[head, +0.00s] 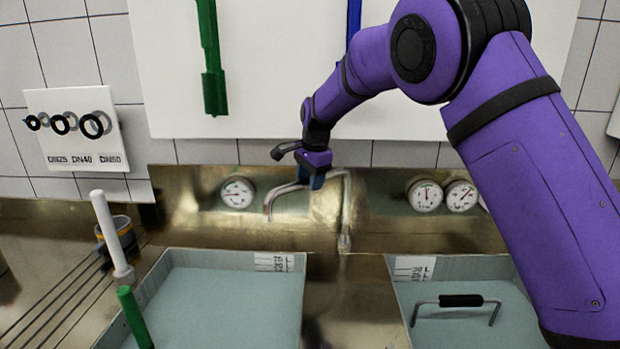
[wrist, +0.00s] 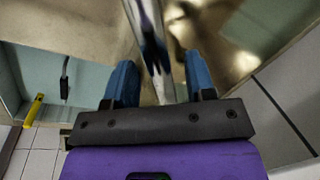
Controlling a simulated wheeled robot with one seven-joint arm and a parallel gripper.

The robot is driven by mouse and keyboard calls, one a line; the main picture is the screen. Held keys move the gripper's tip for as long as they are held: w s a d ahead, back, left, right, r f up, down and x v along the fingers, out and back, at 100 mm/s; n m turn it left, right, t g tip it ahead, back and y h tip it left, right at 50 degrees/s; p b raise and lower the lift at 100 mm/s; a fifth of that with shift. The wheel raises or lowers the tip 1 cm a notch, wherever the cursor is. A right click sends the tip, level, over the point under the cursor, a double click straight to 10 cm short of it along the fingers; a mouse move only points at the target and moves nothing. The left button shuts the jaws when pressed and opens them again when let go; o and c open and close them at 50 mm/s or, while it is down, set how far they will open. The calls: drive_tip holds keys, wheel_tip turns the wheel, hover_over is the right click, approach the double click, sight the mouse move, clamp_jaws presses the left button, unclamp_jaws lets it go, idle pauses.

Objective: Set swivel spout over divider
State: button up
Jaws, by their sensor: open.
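The swivel spout (head: 346,205) is a bent chrome tube standing at the back ledge behind the vats. Its upper arm points left, and its downturned end hangs near the rear of the left vat (head: 228,258). The divider (head: 345,300) is the metal strip between the left vat and the right vat (head: 398,300). My gripper (head: 314,184) is at the spout's upper arm. In the wrist view, its blue fingers (wrist: 160,82) stand apart with the shiny spout tube (wrist: 148,35) between them. Contact with the tube cannot be told.
Gauges (head: 237,193) line the metal backsplash. A black-gripped handle (head: 460,300) spans the right vat. A white rod (head: 110,235) and a green rod (head: 133,315) stand at the left. A green tool (head: 211,70) hangs above. Space above the divider looks clear.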

clamp_jaws()
drive_tip(key=s+d+n+g, duration=0.1)
drive_tip(key=s+d+n, duration=0.4)
drive_tip(key=d+n, duration=0.5)
drive_tip(key=shift+s+d+g+y, duration=0.25)
drive_tip(key=shift+d+g+y, duration=0.15)
drive_tip(key=shift+d, duration=0.25)
idle(0.5)
